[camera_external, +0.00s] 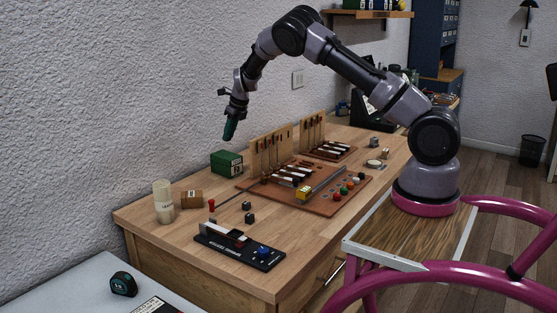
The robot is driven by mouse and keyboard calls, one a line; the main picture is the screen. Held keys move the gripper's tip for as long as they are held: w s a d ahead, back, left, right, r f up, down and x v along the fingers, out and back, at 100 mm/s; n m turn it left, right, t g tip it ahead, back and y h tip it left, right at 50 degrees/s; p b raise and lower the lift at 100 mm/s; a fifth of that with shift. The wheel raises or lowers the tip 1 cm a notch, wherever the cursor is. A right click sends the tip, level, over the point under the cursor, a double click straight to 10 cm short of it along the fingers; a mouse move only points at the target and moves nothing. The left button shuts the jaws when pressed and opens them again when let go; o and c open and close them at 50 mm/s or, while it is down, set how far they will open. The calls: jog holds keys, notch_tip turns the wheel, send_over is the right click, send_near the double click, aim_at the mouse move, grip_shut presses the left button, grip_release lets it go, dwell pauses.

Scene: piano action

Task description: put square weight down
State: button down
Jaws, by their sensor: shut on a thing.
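My gripper (231,122) is raised above the back of the bench, near the wall. It is shut on a dark green, elongated thing (229,130) that points downward, clear of the bench top. The thing is small in this view, and I cannot tell whether it is a square weight. Small dark square blocks lie on the bench, one (249,206) behind another (249,218), left of the reddish-brown board. My gripper is well above and behind them.
The wooden bench (290,262) holds a board (325,206) with a piano action model, a green box (227,161), a cream cylinder (163,201), a small brown box (192,199) and a black tray (268,259). Bare wood shows around the blocks.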

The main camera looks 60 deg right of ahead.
aim_at(227, 153)
jog(key=shift+f, duration=2.5)
jog(key=shift+f, duration=0.1)
jog(key=c, duration=0.7)
grip_release()
